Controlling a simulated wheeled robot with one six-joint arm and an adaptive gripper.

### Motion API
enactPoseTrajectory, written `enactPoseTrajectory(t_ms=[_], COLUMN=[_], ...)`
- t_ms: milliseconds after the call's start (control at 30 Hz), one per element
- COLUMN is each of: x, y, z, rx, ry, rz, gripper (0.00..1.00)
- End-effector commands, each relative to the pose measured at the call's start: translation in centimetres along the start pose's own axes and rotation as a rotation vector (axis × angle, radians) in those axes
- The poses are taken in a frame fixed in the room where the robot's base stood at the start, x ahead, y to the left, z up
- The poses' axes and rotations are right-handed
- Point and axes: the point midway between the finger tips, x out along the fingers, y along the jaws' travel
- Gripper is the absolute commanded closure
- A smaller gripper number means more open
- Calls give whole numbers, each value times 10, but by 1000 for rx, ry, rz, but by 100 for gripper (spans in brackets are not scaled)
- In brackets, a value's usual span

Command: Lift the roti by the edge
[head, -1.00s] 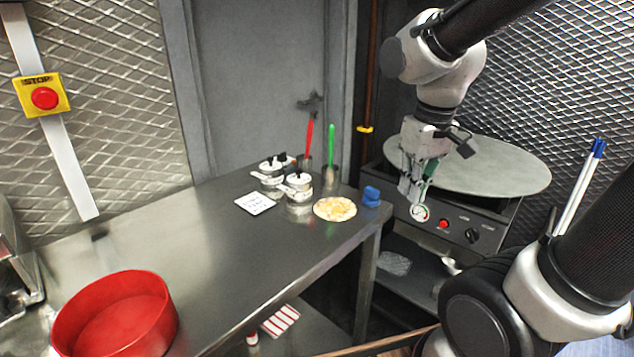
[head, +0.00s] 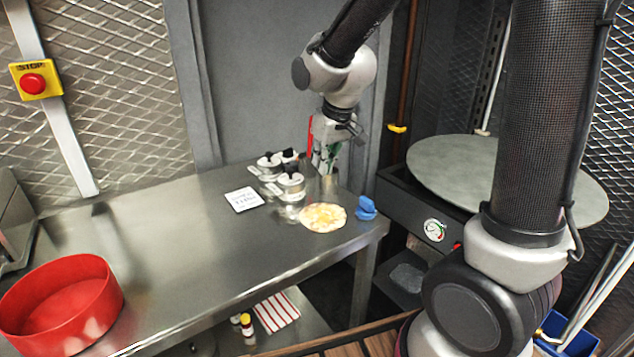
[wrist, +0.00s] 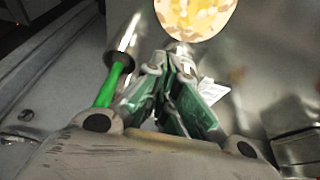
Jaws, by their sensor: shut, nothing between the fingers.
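The roti (head: 323,217) is a round, pale yellow flatbread with browned patches. It lies flat near the right end of the steel table (head: 190,250). In the wrist view the roti (wrist: 195,14) shows at the top, partly cut off by the frame edge, beyond the fingertips. My gripper (head: 325,168) is shut and empty, above the back right part of the table, behind the roti in the head view. Its fingers also show in the wrist view (wrist: 172,62), pointing toward the roti and apart from it.
A green-handled tool (wrist: 110,85) stands in a metal cup close beside my gripper. Lidded pots (head: 290,185) and a white card (head: 244,199) are left of the roti. A blue object (head: 366,208) lies right of it. A red round pan (head: 62,305) is at front left.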

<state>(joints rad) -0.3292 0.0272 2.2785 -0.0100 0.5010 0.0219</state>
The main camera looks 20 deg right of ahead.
Motion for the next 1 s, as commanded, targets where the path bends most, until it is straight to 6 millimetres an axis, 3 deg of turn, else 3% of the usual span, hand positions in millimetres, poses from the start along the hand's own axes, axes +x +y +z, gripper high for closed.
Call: enactPoseTrajectory(t_ms=[533,700,1000], x=[85,96,98], y=[0,0,0], z=[0,0,0], rx=[1,1,1], ry=[-1,1,3], rz=[0,0,0], gripper=[100,100,100])
